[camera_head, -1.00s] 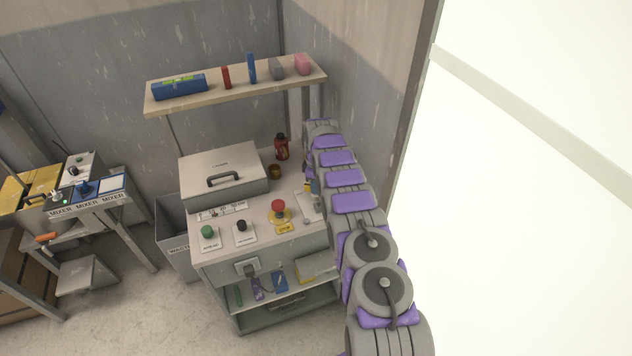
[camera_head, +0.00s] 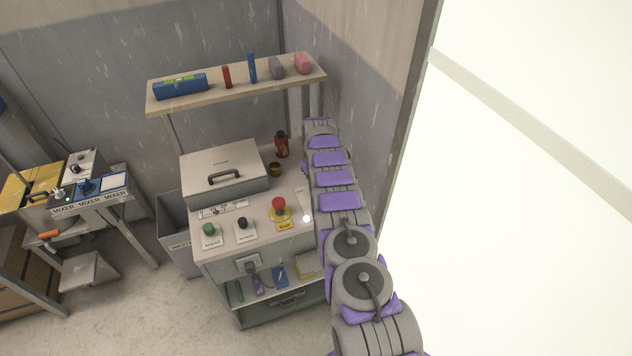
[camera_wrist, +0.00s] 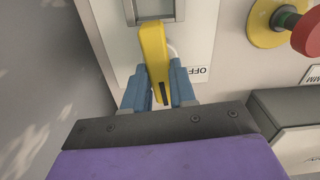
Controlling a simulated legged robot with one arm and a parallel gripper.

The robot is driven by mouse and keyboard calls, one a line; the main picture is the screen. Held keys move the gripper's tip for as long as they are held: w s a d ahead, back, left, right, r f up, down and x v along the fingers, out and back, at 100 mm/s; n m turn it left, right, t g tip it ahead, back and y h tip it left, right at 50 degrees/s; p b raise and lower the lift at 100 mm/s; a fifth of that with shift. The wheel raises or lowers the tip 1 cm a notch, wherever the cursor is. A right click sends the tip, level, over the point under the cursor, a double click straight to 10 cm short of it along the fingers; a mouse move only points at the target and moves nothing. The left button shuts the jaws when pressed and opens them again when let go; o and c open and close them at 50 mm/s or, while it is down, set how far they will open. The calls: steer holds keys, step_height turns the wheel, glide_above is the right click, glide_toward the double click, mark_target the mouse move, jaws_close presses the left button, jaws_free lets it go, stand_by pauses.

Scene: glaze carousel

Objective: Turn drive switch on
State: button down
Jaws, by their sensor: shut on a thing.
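The drive switch has a yellow lever (camera_wrist: 153,48) on a pale plate (camera_wrist: 200,25). In the wrist view the blue fingers of my gripper (camera_wrist: 158,88) are shut on the lower part of the lever, one on each side. An upside-down OFF label (camera_wrist: 198,73) shows just right of the lever and is partly covered by a finger. In the head view my arm hides the lever and my gripper. A small round spot (camera_head: 307,218) glows white on the bench top, beside my arm.
A red stop button (camera_head: 278,203) on a yellow base is left of my arm. A green knob (camera_head: 208,229) and black knob (camera_head: 243,222) sit on the bench front. A lidded box (camera_head: 225,170) and red bottle (camera_head: 281,144) stand behind.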

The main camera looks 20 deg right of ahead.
steer(key=shift+w+r+m, duration=0.15)
steer(key=shift+m, duration=0.45)
steer(key=c, duration=0.9)
jaws_free()
step_height(320, 180, up, 17)
steer(key=p, duration=0.2)
steer(key=shift+w+d+p, duration=0.1)
steer(key=shift+p, duration=0.2)
steer(key=shift+r, duration=0.1)
